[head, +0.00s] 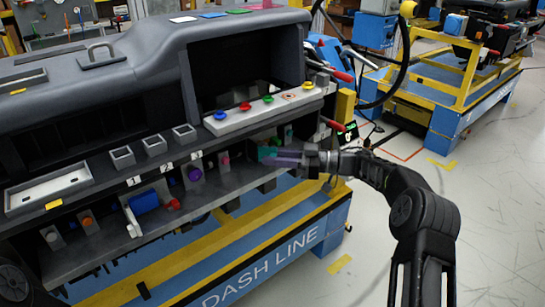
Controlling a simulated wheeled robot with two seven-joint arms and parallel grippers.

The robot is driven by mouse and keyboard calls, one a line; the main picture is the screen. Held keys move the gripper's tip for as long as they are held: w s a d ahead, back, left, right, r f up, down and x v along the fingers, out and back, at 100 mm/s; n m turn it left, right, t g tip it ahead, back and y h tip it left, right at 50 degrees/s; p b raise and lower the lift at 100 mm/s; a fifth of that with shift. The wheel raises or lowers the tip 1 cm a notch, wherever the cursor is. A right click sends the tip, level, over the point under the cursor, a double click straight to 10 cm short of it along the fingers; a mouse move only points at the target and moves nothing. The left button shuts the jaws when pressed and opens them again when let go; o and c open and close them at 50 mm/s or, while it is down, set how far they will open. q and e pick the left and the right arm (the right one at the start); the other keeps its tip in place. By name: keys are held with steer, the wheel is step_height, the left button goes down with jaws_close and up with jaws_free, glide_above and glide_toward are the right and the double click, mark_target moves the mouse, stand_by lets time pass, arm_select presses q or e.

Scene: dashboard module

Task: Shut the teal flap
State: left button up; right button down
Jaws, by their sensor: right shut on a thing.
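The teal flap (266,153) shows as a small teal patch at the right part of the dashboard module's lower front shelf. My right gripper (282,158) comes in from the right and is shut on it at that patch. The fingers and nearby parts cover most of the flap, so its angle cannot be told. My left gripper is not in view.
Above the gripper a light strip (238,117) carries several coloured knobs under a dark open recess (232,70). Small square sockets (154,145) and a white-framed tray (48,190) lie to the left. Open floor lies at right.

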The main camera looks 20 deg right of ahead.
steer(key=shift+a+n+g, duration=0.15)
steer(key=shift+n+g, duration=0.15)
steer(key=shift+g, duration=0.1)
steer(key=c, duration=1.3)
jaws_free()
steer(key=shift+d, duration=0.2)
steer(key=shift+s+d, duration=0.1)
steer(key=shift+d, duration=0.2)
steer(key=v, duration=0.7)
steer(key=shift+f, duration=0.1)
